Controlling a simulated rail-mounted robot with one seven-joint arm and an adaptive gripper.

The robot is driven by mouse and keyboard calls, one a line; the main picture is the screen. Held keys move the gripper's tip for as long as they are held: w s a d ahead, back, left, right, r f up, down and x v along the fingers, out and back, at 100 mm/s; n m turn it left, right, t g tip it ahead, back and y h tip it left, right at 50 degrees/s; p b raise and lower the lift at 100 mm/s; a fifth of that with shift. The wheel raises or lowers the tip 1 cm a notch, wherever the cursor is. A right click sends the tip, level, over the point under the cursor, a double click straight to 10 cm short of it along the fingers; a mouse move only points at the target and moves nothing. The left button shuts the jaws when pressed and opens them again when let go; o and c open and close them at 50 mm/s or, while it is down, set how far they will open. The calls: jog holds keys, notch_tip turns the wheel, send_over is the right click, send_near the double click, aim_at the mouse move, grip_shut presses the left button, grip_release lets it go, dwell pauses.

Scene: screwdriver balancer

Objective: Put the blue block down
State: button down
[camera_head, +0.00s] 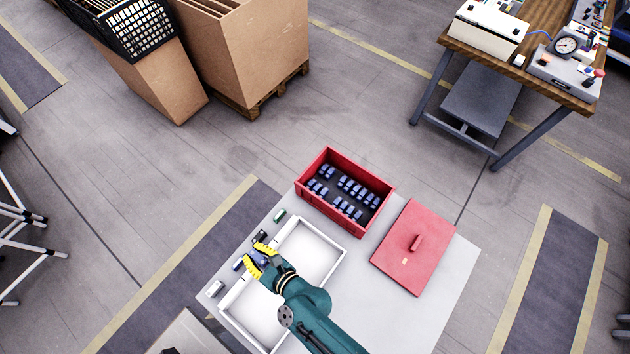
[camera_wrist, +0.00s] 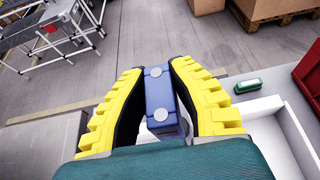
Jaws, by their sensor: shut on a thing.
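My gripper (camera_head: 257,258) is shut on the blue block (camera_wrist: 162,100), its yellow fingers on either side of it. The block is blue with two pale round spots on the face toward the wrist camera. In the head view the gripper is over the left edge of the white tray (camera_head: 331,240), and the fingers partly hide the block. Whether the block touches anything beneath cannot be told. A blue piece (camera_head: 238,265) shows just left of the fingers; I cannot tell whether it is separate.
A green block (camera_head: 279,216), a dark block (camera_head: 260,236) and a white block (camera_head: 215,289) lie along the table's (camera_head: 440,290) left side. A red box (camera_head: 383,203) with several blue pieces stands behind the tray. A red lid (camera_head: 413,262) lies right. The table's front right is clear.

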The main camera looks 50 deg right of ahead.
jog(key=w+d+f+b, duration=0.1)
jog(key=w+d+b, duration=0.1)
jog(key=w, duration=0.1)
jog(key=m+g+h+b, duration=0.1)
jog(key=m+h+b, duration=0.35)
jog(key=b, duration=1.65)
send_over(332, 176)
notch_tip(332, 176, down, 4)
jog(key=shift+h, duration=0.35)
notch_tip(332, 176, down, 9)
jog(key=b, duration=0.3)
jog(key=shift+f, duration=0.2)
jog(key=shift+b, duration=0.3)
jog(key=shift+f, duration=0.2)
jog(key=c, duration=1)
grip_release()
jog(key=shift+c, duration=0.2)
